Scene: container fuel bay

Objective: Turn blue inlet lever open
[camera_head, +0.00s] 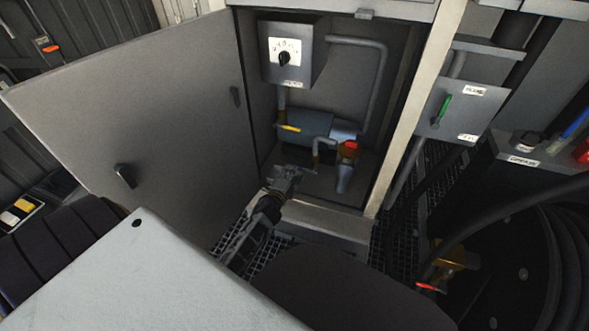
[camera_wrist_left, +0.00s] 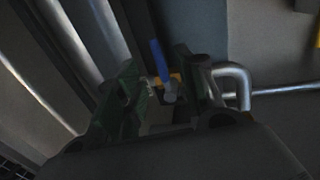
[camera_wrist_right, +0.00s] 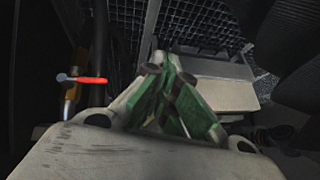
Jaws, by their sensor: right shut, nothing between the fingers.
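The blue lever (camera_wrist_left: 158,60) shows in the left wrist view, standing up from a small valve with a brass-coloured part. I cannot make it out in the head view. My left gripper (camera_head: 290,175) reaches to the low front of the open cabinet. In the left wrist view its fingers (camera_wrist_left: 155,85) are apart, with the lever seen in the gap between them; I cannot tell whether they touch it. My right gripper (camera_wrist_right: 168,90) is shut and empty, above a dark grated floor, away from the cabinet.
The cabinet door (camera_head: 150,110) stands open at left. Inside are a dial box (camera_head: 290,55), a blue-grey cylinder (camera_head: 305,124) and a red-topped fitting (camera_head: 349,149). A green-handled box (camera_head: 460,105) is at right. A red lever (camera_wrist_right: 85,80) shows near my right gripper.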

